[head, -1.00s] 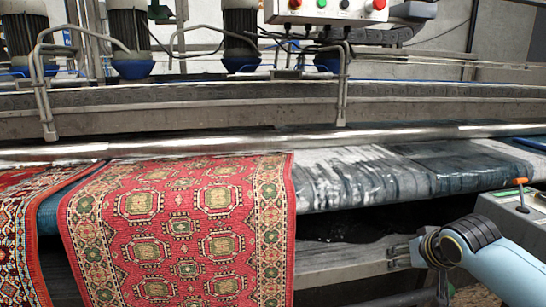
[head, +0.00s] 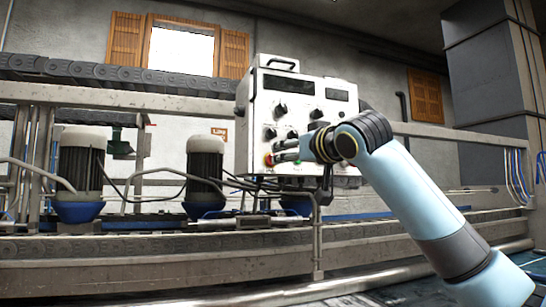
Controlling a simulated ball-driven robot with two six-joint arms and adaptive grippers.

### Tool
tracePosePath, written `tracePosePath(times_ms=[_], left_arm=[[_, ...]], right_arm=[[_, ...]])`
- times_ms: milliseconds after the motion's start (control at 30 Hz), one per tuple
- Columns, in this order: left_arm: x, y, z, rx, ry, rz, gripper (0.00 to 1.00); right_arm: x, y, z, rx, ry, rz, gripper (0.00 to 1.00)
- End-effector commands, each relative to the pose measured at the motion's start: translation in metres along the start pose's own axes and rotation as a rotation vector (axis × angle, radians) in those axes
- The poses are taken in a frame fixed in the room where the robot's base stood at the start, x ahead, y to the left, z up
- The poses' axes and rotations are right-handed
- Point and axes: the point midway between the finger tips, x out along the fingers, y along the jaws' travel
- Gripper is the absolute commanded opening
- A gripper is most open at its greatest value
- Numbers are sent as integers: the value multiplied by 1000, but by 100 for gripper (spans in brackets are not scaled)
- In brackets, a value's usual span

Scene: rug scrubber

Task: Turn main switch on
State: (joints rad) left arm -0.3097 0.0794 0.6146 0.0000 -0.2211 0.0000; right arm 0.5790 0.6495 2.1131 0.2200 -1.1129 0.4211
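A white control box (head: 257,110) stands in the middle of the head view, with several black knobs and dark display windows on its front. A small red and yellow control (head: 268,160), which looks like the main switch, sits at the lower left of the front. My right gripper (head: 274,151) is in front of the box, its fingers pointing left, with the tips close beside this control. I cannot tell whether they touch it, or how far apart they are. The gripper and wrist hide part of the box's lower front. My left gripper is not in view.
Motors with blue bases (head: 81,175) stand left of the box on the machine frame. A metal rail (head: 150,262) runs across below. Cables hang under the box. A grey column (head: 490,80) stands at the right.

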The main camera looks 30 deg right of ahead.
Motion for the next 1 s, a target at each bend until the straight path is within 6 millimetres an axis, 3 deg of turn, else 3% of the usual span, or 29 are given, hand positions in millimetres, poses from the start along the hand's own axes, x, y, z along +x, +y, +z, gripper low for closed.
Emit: tracePosePath(times_ms=[200, 400, 800, 1000], left_arm=[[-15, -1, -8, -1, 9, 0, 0], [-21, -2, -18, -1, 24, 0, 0], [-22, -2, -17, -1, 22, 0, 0], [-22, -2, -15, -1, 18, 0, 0]], right_arm=[[46, 0, -2, 7, -2, -1, 53], [74, 0, -1, 3, -3, -1, 53], [83, 0, 1, 0, -2, -1, 53], [82, 0, 1, 0, -2, -1, 27]])
